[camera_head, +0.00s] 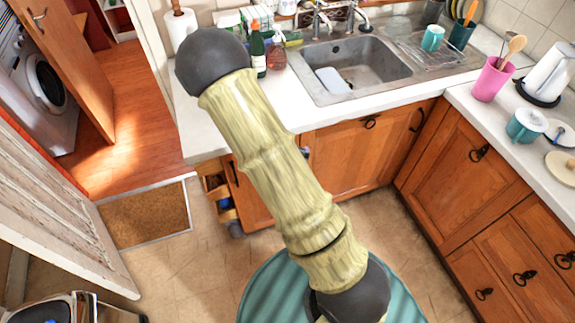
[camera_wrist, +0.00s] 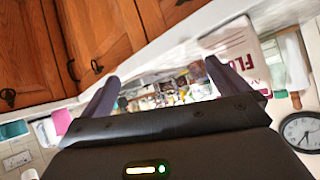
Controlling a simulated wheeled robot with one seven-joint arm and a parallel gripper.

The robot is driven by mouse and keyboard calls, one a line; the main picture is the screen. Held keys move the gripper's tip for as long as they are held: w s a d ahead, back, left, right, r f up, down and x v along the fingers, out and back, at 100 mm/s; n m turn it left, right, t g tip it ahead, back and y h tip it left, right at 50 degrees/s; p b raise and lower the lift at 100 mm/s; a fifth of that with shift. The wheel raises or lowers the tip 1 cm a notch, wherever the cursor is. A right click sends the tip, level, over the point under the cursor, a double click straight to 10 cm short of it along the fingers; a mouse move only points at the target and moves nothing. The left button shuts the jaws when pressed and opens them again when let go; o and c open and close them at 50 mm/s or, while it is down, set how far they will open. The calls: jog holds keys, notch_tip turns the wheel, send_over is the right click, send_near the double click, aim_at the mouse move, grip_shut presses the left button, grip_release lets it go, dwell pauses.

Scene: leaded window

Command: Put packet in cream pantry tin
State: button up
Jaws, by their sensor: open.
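My gripper (camera_wrist: 162,78) shows in the wrist view with its two dark fingers spread wide and nothing between them. A pale box-shaped thing with dark red letters starting "FLO" (camera_wrist: 238,48) stands beyond the right finger, partly hidden by it. I cannot tell whether this is the packet, the cream pantry tin or neither. I cannot pick out the packet or the tin for sure in either view. In the head view my arm crosses the middle and the gripper does not show.
A metal sink (camera_head: 350,65) is set in the white counter (camera_head: 300,112). A pink utensil pot (camera_head: 490,80), a teal mug (camera_head: 526,126) and a kettle (camera_head: 551,72) stand at the right. Blurred small items (camera_wrist: 172,88) lie beyond my fingers. Wooden cupboards (camera_wrist: 100,30) border them.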

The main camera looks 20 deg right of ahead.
jog(key=s+a+r+n+g+y, duration=0.2)
jog(key=s+r+n+g, duration=0.1)
jog(key=s+r, duration=0.3)
jog(key=s+a+r+n+g+y, duration=0.2)
jog(key=s+a+r+n+g, duration=0.1)
jog(key=s+r, duration=0.4)
jog(key=s+n+g, duration=0.1)
jog(key=s, duration=0.2)
jog(key=shift+a+r+y, duration=0.15)
jog(key=shift+a+y, duration=0.05)
jog(key=shift+y, duration=0.2)
jog(key=shift+c, duration=0.4)
